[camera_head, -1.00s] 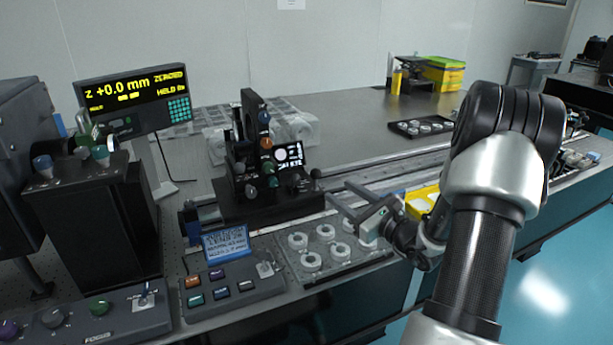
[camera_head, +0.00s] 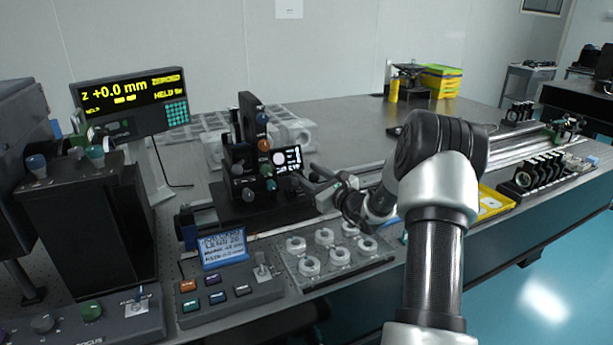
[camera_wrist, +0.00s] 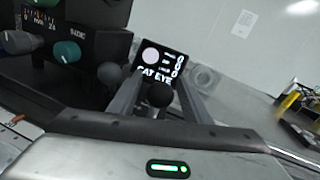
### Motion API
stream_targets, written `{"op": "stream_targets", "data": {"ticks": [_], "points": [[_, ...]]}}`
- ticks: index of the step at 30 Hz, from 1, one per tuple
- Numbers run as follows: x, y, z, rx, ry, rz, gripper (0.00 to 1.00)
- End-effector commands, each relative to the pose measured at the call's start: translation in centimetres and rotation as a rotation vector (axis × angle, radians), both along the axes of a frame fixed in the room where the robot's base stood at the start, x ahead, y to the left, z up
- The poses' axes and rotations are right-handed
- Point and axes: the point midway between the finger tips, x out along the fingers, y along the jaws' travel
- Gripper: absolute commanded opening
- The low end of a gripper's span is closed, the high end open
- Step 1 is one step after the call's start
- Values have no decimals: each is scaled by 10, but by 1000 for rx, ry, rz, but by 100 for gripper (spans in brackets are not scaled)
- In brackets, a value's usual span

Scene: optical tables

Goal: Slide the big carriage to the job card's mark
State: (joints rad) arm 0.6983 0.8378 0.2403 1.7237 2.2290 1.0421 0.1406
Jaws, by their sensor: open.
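The big carriage (camera_head: 268,205) is a black block on the rail with a tall post and coloured knobs. Its small screen (camera_head: 288,159) reads "CAT EYE" in the wrist view (camera_wrist: 160,68). A black ball knob (camera_wrist: 160,94) shows between my fingers in the wrist view; whether they touch it I cannot tell. My gripper (camera_head: 314,184) is open at the carriage's right side, and its two fingers also show in the wrist view (camera_wrist: 156,98). The job card (camera_head: 224,250) is a small blue sign at the front; its lines are too small to read surely.
A readout (camera_head: 133,98) shows z +0.0 mm, ZEROED and HELD. A button box (camera_head: 232,291) and a tray of round lens holders (camera_head: 335,279) stand in front of the rail. The rail (camera_head: 508,151) runs on to the right past my arm.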

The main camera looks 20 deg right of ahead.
Motion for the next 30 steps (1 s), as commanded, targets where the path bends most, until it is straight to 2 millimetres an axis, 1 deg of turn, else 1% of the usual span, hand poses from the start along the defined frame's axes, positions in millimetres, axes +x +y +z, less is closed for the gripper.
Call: {"op": "stream_targets", "data": {"ticks": [1,4,12,13,17,18,21,26,28,30], "points": [[4,1,-1,0,1,0,44],[9,3,-1,0,0,0,44],[11,3,0,1,1,0,44],[11,3,0,1,1,0,43],[11,2,0,1,1,-1,21],[11,3,0,1,1,0,14],[11,2,0,1,1,0,0],[11,1,0,0,1,-1,0],[11,-4,0,1,1,-2,0],[11,-14,0,-1,-2,-5,0]]}}
